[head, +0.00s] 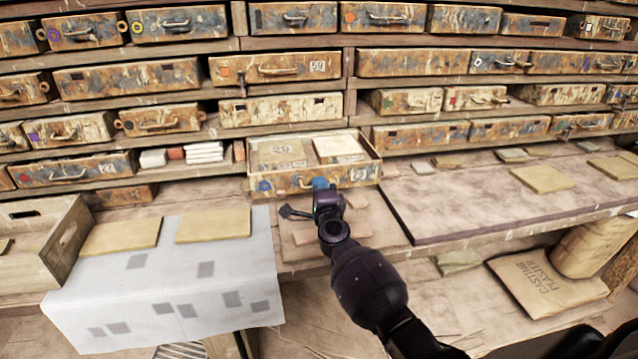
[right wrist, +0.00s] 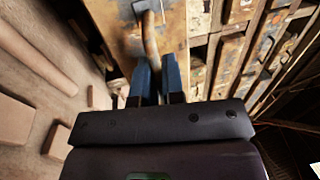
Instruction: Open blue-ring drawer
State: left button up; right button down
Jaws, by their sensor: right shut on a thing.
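The blue-ring drawer (head: 352,174) stands pulled out of the shelf near the centre of the head view, with a blue ring on the left of its worn front. Flat tiles or slabs (head: 338,148) show inside it. My right gripper (head: 320,186) is at the drawer's front, shut on its handle. In the right wrist view the blue fingers (right wrist: 158,80) close around the curved metal handle (right wrist: 151,38) against the drawer front. The handle is mostly hidden in the head view. My left gripper is not in view.
Other closed drawers (head: 280,66) fill the shelves. Below the open drawer is a wooden bench. A pale cloth (head: 160,285) with tan tiles (head: 213,225) lies at left, beside a wooden crate (head: 62,247).

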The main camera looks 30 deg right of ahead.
jog(key=shift+s+a+f, duration=0.15)
jog(key=shift+s+f, duration=0.15)
jog(key=shift+s, duration=0.1)
jog(key=c, duration=1.4)
grip_release()
jog(key=shift+c, duration=0.2)
jog(key=shift+o, duration=0.8)
jog(key=shift+r, duration=0.2)
jog(key=v, duration=1)
jog(key=shift+s+p, duration=0.4)
jog(key=shift+p, duration=0.05)
jog(key=shift+a, duration=0.1)
